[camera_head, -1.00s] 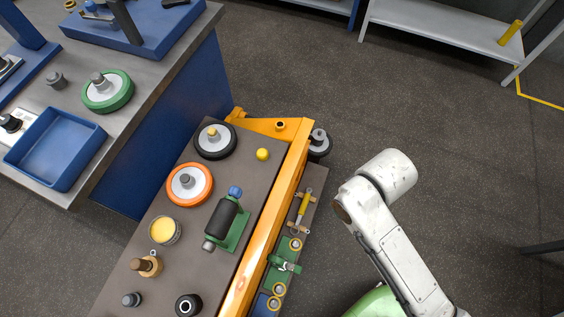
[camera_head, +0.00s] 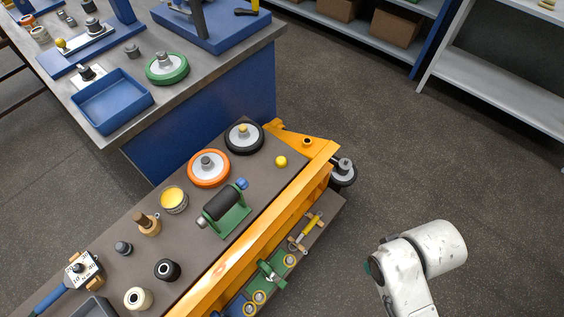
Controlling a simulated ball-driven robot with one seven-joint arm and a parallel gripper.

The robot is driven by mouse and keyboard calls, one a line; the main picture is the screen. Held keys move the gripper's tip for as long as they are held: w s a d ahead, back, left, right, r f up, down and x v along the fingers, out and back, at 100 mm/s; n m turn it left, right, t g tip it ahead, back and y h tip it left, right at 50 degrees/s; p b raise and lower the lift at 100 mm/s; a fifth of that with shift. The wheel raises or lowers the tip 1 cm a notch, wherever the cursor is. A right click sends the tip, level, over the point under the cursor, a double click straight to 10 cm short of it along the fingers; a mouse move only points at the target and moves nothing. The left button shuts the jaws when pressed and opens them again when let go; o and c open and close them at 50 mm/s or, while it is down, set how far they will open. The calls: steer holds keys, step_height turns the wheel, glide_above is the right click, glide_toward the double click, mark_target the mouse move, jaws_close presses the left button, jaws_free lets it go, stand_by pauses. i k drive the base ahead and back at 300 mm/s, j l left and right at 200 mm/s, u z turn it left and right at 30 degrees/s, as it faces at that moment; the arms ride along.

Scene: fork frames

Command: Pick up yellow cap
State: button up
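A small round yellow piece (camera_head: 281,161), which looks like the yellow cap, sits on the dark top of the orange-framed cart (camera_head: 262,186) near its far right corner. It stands apart from the black-rimmed wheel (camera_head: 244,137) to its left. A round container with a yellow top or filling (camera_head: 174,198) stands further left on the cart. A small yellow-topped piece (camera_head: 61,44) is on the workbench. My white arm shows at the lower right, right of the cart. My gripper is out of view.
An orange-rimmed wheel (camera_head: 209,168) and a dark roller on a green base (camera_head: 226,206) share the cart top. A workbench (camera_head: 118,129) with a blue tray (camera_head: 112,101) adjoins behind left. Shelves (camera_head: 492,89) stand at the back right. Open floor lies between.

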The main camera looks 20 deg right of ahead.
mark_target(281, 161)
steer(key=i+l+u, duration=0.3)
steer(key=l+u, duration=0.3)
steer(key=i+l+u, duration=0.15)
steer(key=l+u, duration=0.2)
steer(key=l, duration=0.15)
